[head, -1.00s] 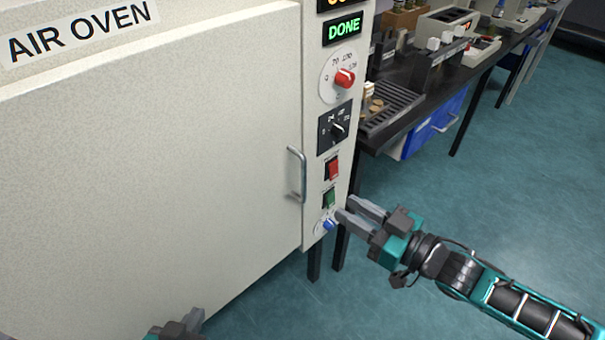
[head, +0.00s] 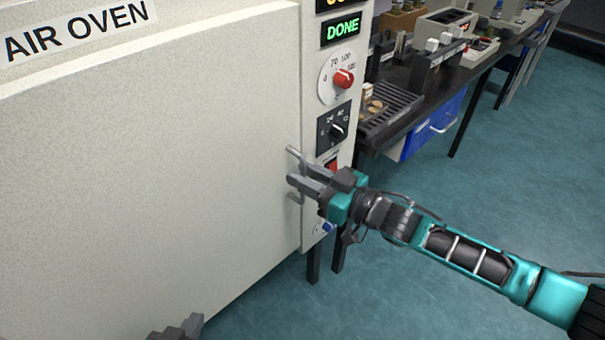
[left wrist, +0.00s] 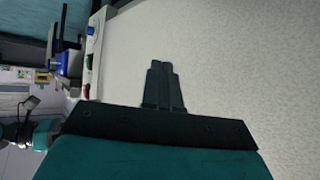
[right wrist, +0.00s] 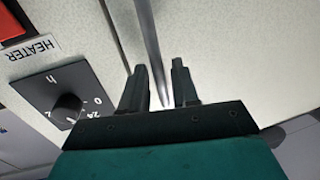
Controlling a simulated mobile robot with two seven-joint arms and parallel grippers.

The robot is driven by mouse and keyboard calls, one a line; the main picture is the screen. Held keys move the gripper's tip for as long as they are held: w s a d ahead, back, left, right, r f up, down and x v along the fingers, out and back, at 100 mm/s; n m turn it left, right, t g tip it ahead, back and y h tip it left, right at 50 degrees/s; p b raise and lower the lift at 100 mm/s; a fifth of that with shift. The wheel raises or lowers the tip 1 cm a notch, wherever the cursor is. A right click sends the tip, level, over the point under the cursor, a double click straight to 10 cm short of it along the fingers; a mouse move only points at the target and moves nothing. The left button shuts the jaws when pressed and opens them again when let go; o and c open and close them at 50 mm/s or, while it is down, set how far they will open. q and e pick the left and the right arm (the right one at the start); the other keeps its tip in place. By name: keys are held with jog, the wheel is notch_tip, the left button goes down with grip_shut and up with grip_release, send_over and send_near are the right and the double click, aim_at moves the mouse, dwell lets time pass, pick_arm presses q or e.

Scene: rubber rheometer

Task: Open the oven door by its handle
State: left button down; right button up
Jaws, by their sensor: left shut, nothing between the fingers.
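The air oven's cream door (head: 150,180) is shut and fills the left of the head view. Its metal handle (head: 294,153) stands upright near the door's right edge, its middle partly hidden by my right gripper (head: 293,178). In the right wrist view the handle (right wrist: 147,35) runs between the two fingers of my right gripper (right wrist: 160,68), which are apart with gaps beside the bar. My left gripper (head: 192,324) shows only at the bottom edge of the head view. In the left wrist view my left gripper (left wrist: 161,66) has its fingers together and empty, in front of the cream door surface.
The control panel right of the door carries a red knob (head: 344,78), a black dial (head: 336,131) and a green DONE display (head: 342,30). A black bench (head: 410,80) with instruments stands behind at the right. The floor (head: 500,200) in front is clear.

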jog(key=shift+w+a, duration=0.3)
jog(key=shift+a, duration=0.05)
grip_shut()
dwell(0.4)
